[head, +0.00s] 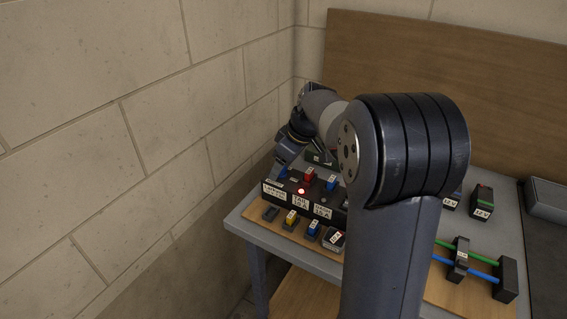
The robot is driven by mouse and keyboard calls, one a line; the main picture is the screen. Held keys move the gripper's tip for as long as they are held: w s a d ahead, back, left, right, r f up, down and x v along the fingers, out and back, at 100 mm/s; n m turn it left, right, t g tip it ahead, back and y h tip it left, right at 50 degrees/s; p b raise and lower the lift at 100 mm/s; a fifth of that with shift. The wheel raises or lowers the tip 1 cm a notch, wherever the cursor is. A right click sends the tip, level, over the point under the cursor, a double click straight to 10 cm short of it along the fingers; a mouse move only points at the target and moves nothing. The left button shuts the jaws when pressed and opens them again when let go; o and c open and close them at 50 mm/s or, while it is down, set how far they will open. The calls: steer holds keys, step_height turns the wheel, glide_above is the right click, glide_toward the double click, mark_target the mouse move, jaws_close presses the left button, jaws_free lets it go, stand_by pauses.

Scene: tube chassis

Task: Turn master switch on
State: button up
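A black switch box (330,199) stands on the bench's left part, with white front labels, two of which seem to read TAIL 10 A and HORN 15 A. A red lamp (302,190) glows on it. A red block (309,175) and a blue block (331,184) sit on its top. I cannot pick out the master switch; my arm hides the box's right part. My gripper (282,170) points down at the box's left end, behind the left label. Its fingers are too small and dark to tell open from shut, or whether they touch anything.
On a wooden board in front of the box lie a yellow block (291,218), a blue block (313,229) and a black-and-white block (334,239). A stand with green and blue rods (462,258) is at right. A block wall (130,120) rises close on the left.

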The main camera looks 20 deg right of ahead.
steer(key=v, duration=1)
steer(key=shift+s+r, duration=0.15)
steer(key=shift+r, duration=0.2)
steer(key=shift+d+f, duration=0.1)
steer(key=x, duration=1)
steer(key=shift+f, duration=0.35)
steer(key=shift+r, duration=0.1)
